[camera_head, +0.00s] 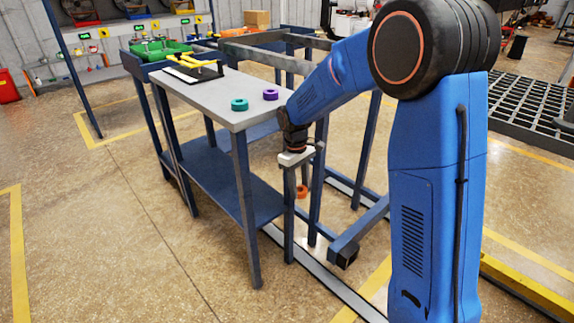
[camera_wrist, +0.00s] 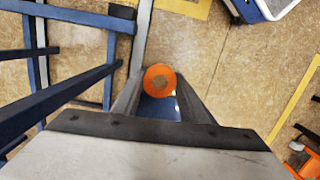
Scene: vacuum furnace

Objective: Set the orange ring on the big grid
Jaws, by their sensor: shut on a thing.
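The orange ring (camera_head: 301,192) hangs at the tips of my gripper (camera_head: 303,182), beside the right end of the grey-topped table and lower than its top. The big grid (camera_head: 520,108), a dark slatted platform, lies at the right of the head view, behind my arm and well apart from the ring. My arm hides part of its near left side.
The grey-topped table (camera_head: 212,98) holds a teal ring (camera_head: 239,104), a purple ring (camera_head: 270,95) and a yellow-handled item (camera_head: 195,67). A blue frame (camera_head: 318,180) stands close by my gripper. Open floor (camera_head: 90,230) lies at left.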

